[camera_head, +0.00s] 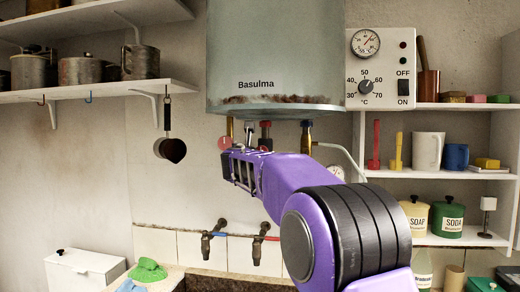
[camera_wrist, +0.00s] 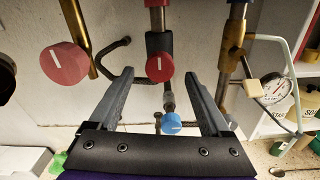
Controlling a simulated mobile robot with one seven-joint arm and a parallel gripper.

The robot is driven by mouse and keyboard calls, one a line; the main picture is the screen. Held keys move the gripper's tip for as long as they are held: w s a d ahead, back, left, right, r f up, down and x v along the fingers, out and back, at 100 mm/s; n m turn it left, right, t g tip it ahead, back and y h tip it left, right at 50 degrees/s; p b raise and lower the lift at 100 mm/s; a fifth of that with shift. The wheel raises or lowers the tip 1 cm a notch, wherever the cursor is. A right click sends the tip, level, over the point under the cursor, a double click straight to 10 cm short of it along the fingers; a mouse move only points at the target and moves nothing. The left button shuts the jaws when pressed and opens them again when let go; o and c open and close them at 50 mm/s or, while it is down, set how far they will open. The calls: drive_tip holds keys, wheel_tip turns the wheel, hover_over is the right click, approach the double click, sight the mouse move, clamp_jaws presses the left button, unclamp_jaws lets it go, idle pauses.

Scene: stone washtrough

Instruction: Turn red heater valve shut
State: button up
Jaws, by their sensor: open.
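The grey water heater (camera_head: 275,60) hangs on the wall with pipes below it. Two red knobs show in the wrist view: a larger one (camera_wrist: 66,63) at left beside a brass pipe, and a smaller one (camera_wrist: 160,65) at centre on a dark valve body under a red fitting. Each has a white mark, the smaller one's roughly upright. The larger knob also shows in the head view (camera_head: 225,143). My gripper (camera_wrist: 162,76) is open and empty, its fingers to either side below the smaller red knob. In the head view, my purple wrist hides part of the pipework.
A blue knob (camera_wrist: 171,123) sits low between the fingers in the wrist view. A brass pipe (camera_wrist: 232,55) and a gauge (camera_wrist: 276,90) are at right. Shelves with jars (camera_head: 449,217) stand at right, a pot shelf (camera_head: 100,89) at left, taps (camera_head: 262,243) below.

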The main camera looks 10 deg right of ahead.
drive_tip(key=shift+p+x, duration=0.7)
drive_tip(key=shift+x, duration=1.65)
clamp_jaws()
